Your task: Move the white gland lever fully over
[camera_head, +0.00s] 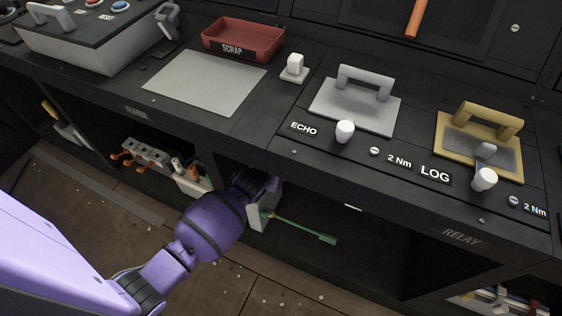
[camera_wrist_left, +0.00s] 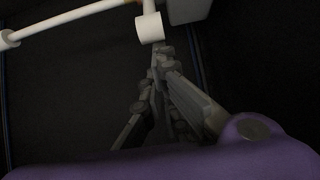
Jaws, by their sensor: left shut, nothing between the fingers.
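In the left wrist view, a white lever-like part shows at the top: a long white bar (camera_wrist_left: 62,24) with a rounded end at left, and a short white cylinder (camera_wrist_left: 149,27) near the centre. I take this to be the white gland lever. My left gripper (camera_wrist_left: 160,52) is shut and empty, its tips just below the cylinder. I cannot tell whether they touch it. In the head view my purple left arm reaches under the counter, and its gripper is hidden there; the lever cannot be made out. My right gripper is not in view.
A pale box (camera_head: 256,218) and a green-handled rod (camera_head: 305,231) are beside my arm under the counter. The counter edge (camera_head: 300,165) overhangs it. On top are a red scrap tray (camera_head: 243,42), a grey handled plate (camera_head: 355,108) and a tan handled plate (camera_head: 455,142).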

